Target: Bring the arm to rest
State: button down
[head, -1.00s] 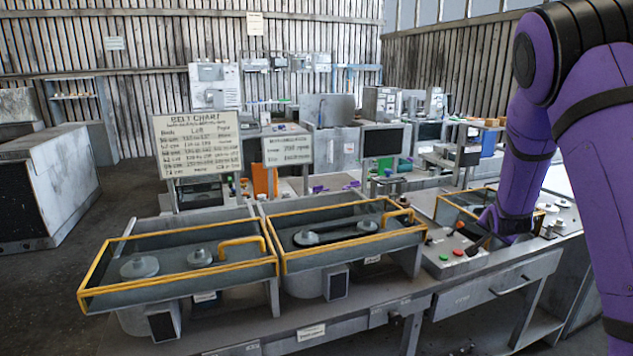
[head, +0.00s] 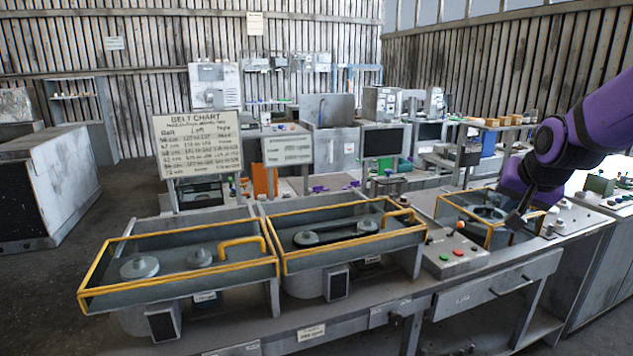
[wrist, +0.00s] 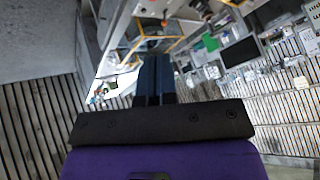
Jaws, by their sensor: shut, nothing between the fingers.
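My purple arm (head: 598,112) reaches in from the right edge in the head view. My gripper (head: 513,222) is small and dark there, pointing down and left at the right-hand yellow-framed housing (head: 463,214). In the wrist view my gripper (wrist: 154,62) shows two dark fingers side by side, shut with nothing between them. The wrist view is tilted, with the room at an angle. I cannot tell how far the fingertips are from the housing's frame.
Two yellow-framed trays with pulleys, left (head: 180,266) and middle (head: 345,240), stand on the bench. A control box (head: 456,252) with coloured buttons sits near my gripper. A belt chart (head: 197,143) stands behind. The floor at the left (head: 60,285) is clear.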

jog(key=s+a+r+n, duration=0.1)
jog(key=s+a+n, duration=0.1)
jog(key=s, duration=0.6)
jog(key=s+a+r+n+g, duration=0.1)
jog(key=s+a+r+n, duration=0.1)
jog(key=s, duration=0.6)
jog(key=s+a+r+n+g+y, duration=0.1)
jog(key=s+a+n, duration=0.1)
jog(key=s, duration=0.7)
jog(key=shift+a+r, duration=0.35)
jog(key=shift+a, duration=0.35)
